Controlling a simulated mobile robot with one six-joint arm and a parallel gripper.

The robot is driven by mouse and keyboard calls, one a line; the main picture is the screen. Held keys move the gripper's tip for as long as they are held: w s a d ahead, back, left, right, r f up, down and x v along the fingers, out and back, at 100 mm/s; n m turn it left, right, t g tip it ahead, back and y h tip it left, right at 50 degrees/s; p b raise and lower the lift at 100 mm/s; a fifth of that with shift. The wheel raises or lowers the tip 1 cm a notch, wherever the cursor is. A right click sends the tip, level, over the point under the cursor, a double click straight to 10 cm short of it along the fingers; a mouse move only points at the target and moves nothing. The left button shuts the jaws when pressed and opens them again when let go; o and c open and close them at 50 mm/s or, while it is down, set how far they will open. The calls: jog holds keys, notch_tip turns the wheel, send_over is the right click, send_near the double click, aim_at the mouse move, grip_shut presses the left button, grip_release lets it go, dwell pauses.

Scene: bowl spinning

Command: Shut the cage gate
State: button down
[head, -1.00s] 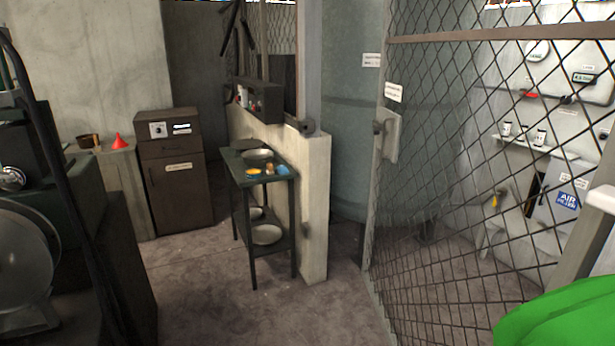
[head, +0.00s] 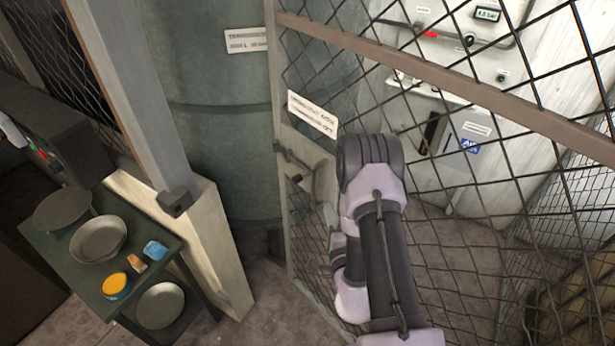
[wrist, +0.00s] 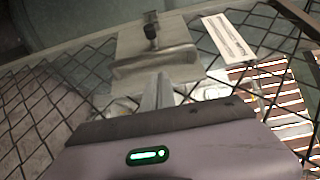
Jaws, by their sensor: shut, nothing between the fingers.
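The cage gate (head: 460,85) is a black wire mesh in a grey frame with a brown crossbar, and it stands ajar. A gap shows between its free edge and the grey post (head: 130,90), which carries a dark catch block (head: 175,202). The gate's pale latch plate (head: 318,172) has a dark handle and is partly hidden by my arm. In the wrist view the latch plate (wrist: 155,68) lies just beyond my fingertips. My gripper (wrist: 160,88) is shut and empty, close to the plate; I cannot tell if it touches. The head view mostly hides it behind my arm.
A green tank (head: 215,100) stands behind the gap. A low wall (head: 210,235) runs under the post. A dark green table (head: 55,245) with bowls, a yellow tin and a blue item stands at left. Wall gauges and a white cabinet are beyond the mesh.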

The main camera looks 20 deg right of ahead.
jog(key=w, duration=0.3)
jog(key=w+d+p, duration=0.1)
jog(key=w, duration=0.2)
jog(key=w+p, duration=0.1)
jog(key=w, duration=0.1)
jog(key=shift+w+d, duration=0.4)
